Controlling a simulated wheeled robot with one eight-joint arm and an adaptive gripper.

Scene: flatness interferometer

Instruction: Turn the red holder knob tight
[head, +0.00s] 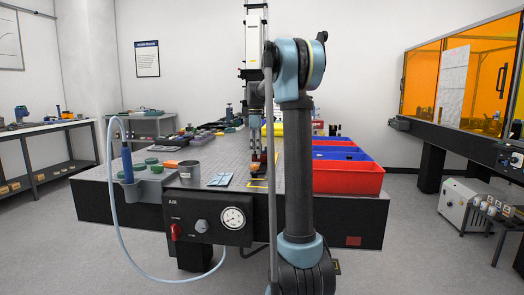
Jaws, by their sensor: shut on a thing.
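My arm (297,150) stands upright in the middle of the head view and covers part of the bench behind it. A small dark and brown upright piece (257,162) stands on the bench just left of the arm, by yellow floor markings on the bench top. I cannot tell whether it is the holder. The red holder knob cannot be told apart at this size. Above that piece a tall white instrument head (253,38) hangs on a column.
The grey bench (222,160) carries red (347,181) and blue bins at right, a metal cup (189,173), and a blue-handled tool (127,165) with a looping hose at left. An air panel (205,221) with a gauge is on its front.

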